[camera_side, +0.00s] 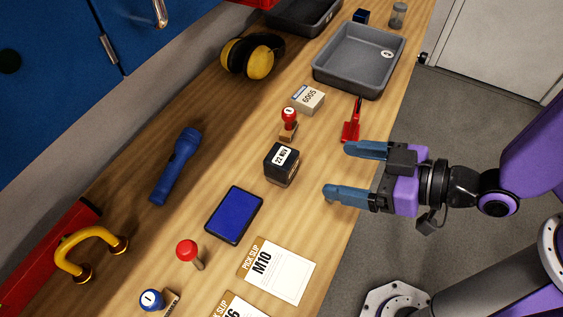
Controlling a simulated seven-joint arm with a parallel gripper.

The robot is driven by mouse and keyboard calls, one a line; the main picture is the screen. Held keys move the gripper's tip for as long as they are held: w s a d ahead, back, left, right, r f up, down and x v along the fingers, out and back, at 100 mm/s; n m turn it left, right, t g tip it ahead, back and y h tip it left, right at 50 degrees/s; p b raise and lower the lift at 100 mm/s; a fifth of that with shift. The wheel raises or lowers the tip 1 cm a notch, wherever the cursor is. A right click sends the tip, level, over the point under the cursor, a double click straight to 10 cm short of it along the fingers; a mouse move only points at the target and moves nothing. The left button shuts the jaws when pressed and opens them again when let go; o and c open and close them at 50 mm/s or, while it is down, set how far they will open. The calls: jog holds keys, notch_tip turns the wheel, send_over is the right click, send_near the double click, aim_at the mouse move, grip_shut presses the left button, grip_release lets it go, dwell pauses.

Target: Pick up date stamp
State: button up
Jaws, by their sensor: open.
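The date stamp looks to be the black block (280,168) with a white label on top that seems to read "22 NOV". My gripper (340,171) is at the bench's right edge, to the right of the black block. Its two blue fingers are apart and point left toward the block, with a clear gap between fingertips and block. Nothing is between the fingers.
A red-handled stamp (289,121) and small box (308,98) stand behind the block. A red tool (351,130) lies near the upper finger. A blue pad (234,214), another red-knobbed stamp (188,252) and a slip (278,271) lie in front. A grey tray (347,88) sits farther back.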

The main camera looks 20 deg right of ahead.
aim_at(286, 158)
jog(key=x, duration=0.8)
jog(key=shift+x, duration=2.7)
jog(key=shift+w+d, duration=0.15)
jog(key=c, duration=1.1)
